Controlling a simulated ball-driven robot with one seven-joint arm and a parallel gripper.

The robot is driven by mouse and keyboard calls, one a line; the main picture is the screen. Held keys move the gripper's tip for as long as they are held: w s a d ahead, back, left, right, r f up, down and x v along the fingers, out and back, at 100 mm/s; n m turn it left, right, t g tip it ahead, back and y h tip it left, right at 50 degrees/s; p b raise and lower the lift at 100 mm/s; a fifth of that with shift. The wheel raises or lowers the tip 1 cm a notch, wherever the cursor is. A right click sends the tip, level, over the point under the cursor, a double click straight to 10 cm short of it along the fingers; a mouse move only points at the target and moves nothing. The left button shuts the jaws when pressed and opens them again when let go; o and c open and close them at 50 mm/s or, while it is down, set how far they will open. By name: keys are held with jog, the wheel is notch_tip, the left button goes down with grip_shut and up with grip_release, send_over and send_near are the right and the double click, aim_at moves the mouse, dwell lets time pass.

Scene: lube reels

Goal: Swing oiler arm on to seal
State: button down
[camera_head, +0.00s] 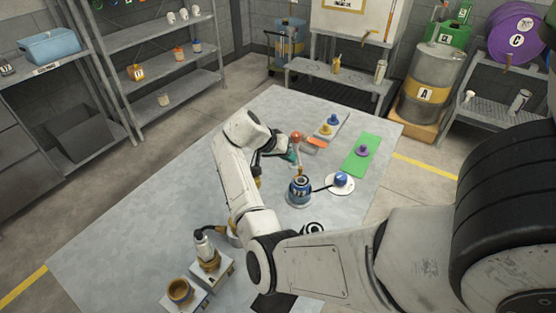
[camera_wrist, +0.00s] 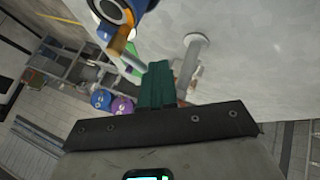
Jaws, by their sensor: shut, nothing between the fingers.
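A blue round housing with a dark ringed top (camera_head: 299,190) stands on the grey table, right of my gripper. A short brass upright piece rises at its back, and a thin black rod runs from it toward a blue knob (camera_head: 341,179) on a white disc. I cannot tell for sure which part is the oiler arm or the seal. My gripper (camera_head: 292,158) is shut and empty above the table. In the wrist view its green fingers (camera_wrist: 158,76) are together, with a blue and brass part (camera_wrist: 126,14) and a pale post (camera_wrist: 192,62) beyond them, apart from the fingertips.
A red ball knob (camera_head: 296,136) stands close behind my gripper. A purple knob (camera_head: 362,150) is on a green mat (camera_head: 356,166), and blue and yellow knobs (camera_head: 329,124) sit on a pale plate. The left table area is clear.

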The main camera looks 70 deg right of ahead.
jog(key=shift+a, duration=0.1)
jog(key=b+v, duration=0.2)
jog(key=v, duration=0.8)
jog(key=shift+w+a+r, duration=0.15)
jog(key=shift+w+r, duration=0.1)
jog(key=shift+r, duration=0.05)
jog(key=shift+s, duration=0.1)
